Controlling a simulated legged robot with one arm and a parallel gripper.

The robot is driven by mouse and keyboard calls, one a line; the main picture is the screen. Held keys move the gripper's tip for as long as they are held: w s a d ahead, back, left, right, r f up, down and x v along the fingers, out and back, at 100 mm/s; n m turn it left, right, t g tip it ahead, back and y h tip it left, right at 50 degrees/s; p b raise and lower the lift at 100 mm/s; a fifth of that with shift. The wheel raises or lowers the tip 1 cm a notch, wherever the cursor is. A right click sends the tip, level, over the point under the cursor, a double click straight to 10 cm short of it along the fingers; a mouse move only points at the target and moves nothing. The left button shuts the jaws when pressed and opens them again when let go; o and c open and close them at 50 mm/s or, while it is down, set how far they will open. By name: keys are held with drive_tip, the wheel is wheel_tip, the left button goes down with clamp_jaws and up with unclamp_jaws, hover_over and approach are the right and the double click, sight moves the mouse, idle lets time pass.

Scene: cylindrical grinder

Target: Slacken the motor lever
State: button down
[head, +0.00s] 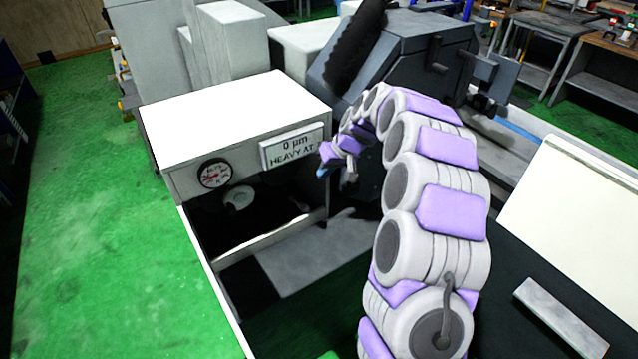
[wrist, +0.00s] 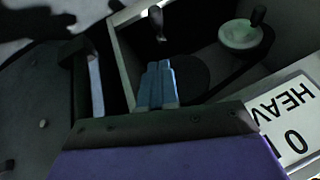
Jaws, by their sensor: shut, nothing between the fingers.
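A small lever with a dark knob (wrist: 156,20) shows at the top of the wrist view, beyond my fingertips and apart from them. It also appears as a small grey shape inside the open machine bay (head: 298,205). No label marks it, so I cannot tell for sure that it is the motor lever. My gripper (wrist: 157,88) has its blue fingers together and empty. In the head view my gripper (head: 322,172) hangs beside the display sign, in front of the bay, its tip partly hidden by the wrist.
A pale handwheel (wrist: 240,34) with a dark knob sits right of the fingers. The white cabinet top (head: 235,115) and grey machine head (head: 415,50) stand close behind.

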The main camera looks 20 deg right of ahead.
drive_tip(key=b, duration=0.1)
hover_over(310, 208)
drive_tip(key=w+d, duration=0.1)
drive_tip(key=w, duration=0.1)
wheel_tip(310, 208, down, 9)
drive_tip(key=shift+s+a+f+b, duration=0.15)
drive_tip(key=shift+s+f, duration=0.2)
drive_tip(key=shift+f, duration=0.1)
drive_tip(key=shift+s+a+f+b, duration=0.1)
drive_tip(key=shift+s+f+b, duration=0.05)
drive_tip(key=shift+s+f, duration=0.25)
drive_tip(key=shift+s+a+f, duration=0.1)
drive_tip(key=shift+s+f, duration=0.15)
drive_tip(key=shift+f, duration=0.35)
drive_tip(key=shift+f+b, duration=0.1)
drive_tip(key=shift+b, duration=0.2)
drive_tip(key=b, duration=0.2)
drive_tip(key=s+f+t+b, duration=0.1)
drive_tip(key=b, duration=0.2)
drive_tip(key=shift+s+d+f+y, duration=0.1)
drive_tip(key=shift+d+f+y, duration=0.1)
drive_tip(key=shift+f+y, duration=0.1)
drive_tip(key=shift+r+t, duration=0.1)
drive_tip(key=shift+t, duration=0.2)
